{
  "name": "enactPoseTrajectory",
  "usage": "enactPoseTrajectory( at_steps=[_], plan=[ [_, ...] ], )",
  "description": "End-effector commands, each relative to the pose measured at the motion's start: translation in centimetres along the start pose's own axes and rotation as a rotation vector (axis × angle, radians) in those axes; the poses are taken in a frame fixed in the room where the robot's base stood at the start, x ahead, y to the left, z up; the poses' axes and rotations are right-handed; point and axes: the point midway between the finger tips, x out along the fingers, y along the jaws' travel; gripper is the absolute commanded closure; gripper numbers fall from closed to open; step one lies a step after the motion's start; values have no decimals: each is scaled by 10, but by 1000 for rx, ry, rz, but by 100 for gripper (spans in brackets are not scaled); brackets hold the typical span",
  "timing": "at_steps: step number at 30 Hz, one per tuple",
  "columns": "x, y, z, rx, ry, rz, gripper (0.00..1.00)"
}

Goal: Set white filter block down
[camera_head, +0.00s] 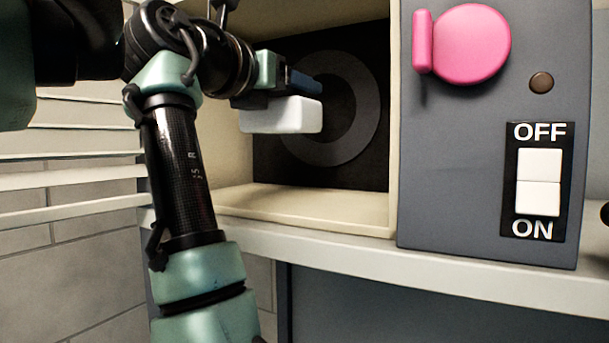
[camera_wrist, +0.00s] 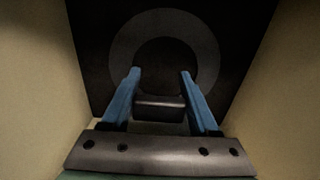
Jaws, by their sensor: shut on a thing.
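The white filter block (camera_head: 281,115) is a pale block with rounded edges, held in the air inside the open cream-coloured duct box (camera_head: 318,208). My gripper (camera_head: 303,84) is shut on the block, which hangs just under the blue fingers, clear of the box floor. In the wrist view my gripper (camera_wrist: 159,72) points at the dark back panel with its grey ring. The side of the block facing away from the head camera is hidden.
A grey ring (camera_head: 365,120) is on the dark back panel. To the right, a grey control panel (camera_head: 460,180) carries a pink round part (camera_head: 472,44) and an OFF/ON switch (camera_head: 538,181). White slats (camera_head: 80,175) are at the left. The box floor is bare.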

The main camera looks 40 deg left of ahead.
Motion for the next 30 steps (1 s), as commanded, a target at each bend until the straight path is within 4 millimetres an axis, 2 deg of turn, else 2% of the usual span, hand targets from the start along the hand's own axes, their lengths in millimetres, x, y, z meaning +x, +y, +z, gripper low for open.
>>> enactPoseTrajectory(
  at_steps=[6,10,16,24,30],
  plan=[
    [1,1,-34,-1,4,2,100],
    [1,0,-49,0,4,0,100],
    [1,0,-60,0,2,-1,100],
    [0,0,-89,0,3,0,100],
    [0,0,-93,1,0,-1,100]
  ],
)
